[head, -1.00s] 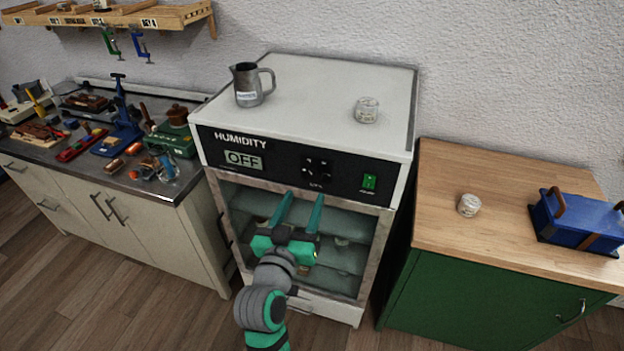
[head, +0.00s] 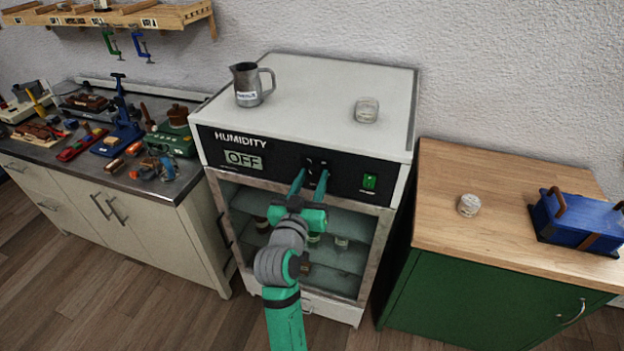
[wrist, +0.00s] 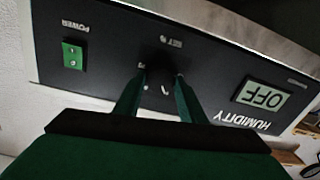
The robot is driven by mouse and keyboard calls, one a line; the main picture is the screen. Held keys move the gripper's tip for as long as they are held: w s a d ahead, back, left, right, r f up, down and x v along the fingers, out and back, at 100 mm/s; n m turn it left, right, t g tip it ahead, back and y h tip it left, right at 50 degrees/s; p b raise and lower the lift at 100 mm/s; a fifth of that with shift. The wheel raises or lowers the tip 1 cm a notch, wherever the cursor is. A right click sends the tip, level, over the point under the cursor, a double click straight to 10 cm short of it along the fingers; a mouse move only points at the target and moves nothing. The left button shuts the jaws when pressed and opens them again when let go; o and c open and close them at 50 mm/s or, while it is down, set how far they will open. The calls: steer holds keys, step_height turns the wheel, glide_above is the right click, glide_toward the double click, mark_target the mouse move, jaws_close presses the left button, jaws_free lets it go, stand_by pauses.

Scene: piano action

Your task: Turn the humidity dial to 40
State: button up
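The humidity dial (head: 316,162) is a black knob on the black front panel of a white cabinet (head: 345,90). In the wrist view the dial (wrist: 161,72) is dark against the panel and hard to make out; its pointer cannot be read. The display (head: 244,160) reads OFF. A green power switch (head: 370,181) is right of the dial; it also shows in the wrist view (wrist: 73,55). My gripper (head: 311,172) is in front of the panel with its two green fingers apart, tips at the dial on either side. Whether they touch it I cannot tell.
A metal jug (head: 248,84) and a glass jar (head: 367,110) stand on the cabinet top. Below the panel is a glass door (head: 350,258) with shelves behind it. A cluttered workbench (head: 90,150) is left; a wooden-topped green cabinet (head: 480,235) is right.

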steer(key=c, duration=0.5)
steer(key=shift+n, duration=0.4)
steer(key=n, duration=1.2)
steer(key=shift+a+n+g, duration=0.1)
steer(key=shift+n+g, duration=0.3)
steer(key=o, duration=1)
steer(key=shift+h, duration=0.3)
steer(key=shift+o, duration=0.2)
